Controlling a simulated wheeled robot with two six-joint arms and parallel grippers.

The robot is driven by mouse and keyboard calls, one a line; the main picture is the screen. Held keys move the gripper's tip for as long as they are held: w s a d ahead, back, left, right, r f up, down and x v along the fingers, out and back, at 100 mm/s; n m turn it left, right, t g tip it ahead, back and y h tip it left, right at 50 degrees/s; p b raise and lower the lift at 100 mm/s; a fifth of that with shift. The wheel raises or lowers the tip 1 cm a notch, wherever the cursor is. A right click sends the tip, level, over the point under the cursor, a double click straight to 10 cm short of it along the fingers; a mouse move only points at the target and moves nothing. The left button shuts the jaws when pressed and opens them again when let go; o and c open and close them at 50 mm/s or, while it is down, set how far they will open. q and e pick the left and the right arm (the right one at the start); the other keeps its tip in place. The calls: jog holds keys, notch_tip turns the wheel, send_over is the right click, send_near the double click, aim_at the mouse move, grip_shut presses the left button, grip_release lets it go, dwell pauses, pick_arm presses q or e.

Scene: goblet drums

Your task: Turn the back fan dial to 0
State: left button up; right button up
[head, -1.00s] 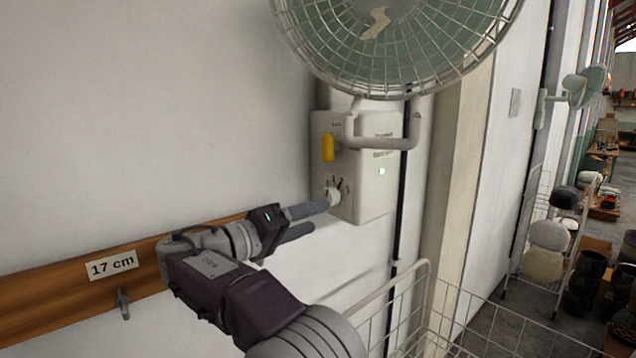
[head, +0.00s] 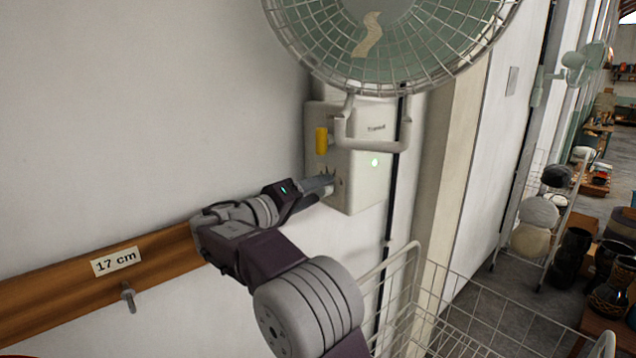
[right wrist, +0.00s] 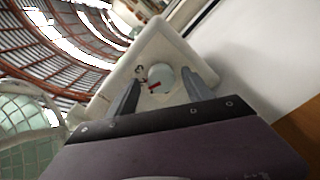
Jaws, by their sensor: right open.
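A wall fan with a pale green round cage (head: 385,40) hangs on a cream control box (head: 365,185) with a yellow part (head: 321,141) and a small lit green lamp. The box's round white dial (right wrist: 161,80) shows in the right wrist view, with a red mark near its lower left edge. In the head view my fingers mostly hide the dial. Contact cannot be told. My left gripper is out of view.
A wooden rail (head: 60,290) with a "17 cm" label (head: 117,261) and a metal peg (head: 128,297) runs along the wall. A white wire rack (head: 470,325) stands below the box. A second fan (head: 578,62) and dark pots (head: 573,248) are farther right.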

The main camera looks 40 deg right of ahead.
jog(key=shift+w+d+f, duration=0.1)
jog(key=shift+w+d, duration=0.1)
jog(key=shift+d, duration=0.35)
grip_shut()
jog(key=shift+n, duration=0.4)
jog(key=shift+n+g+y+p, duration=0.45)
jog(key=shift+n+p, duration=3.15)
jog(key=shift+n, duration=3.7)
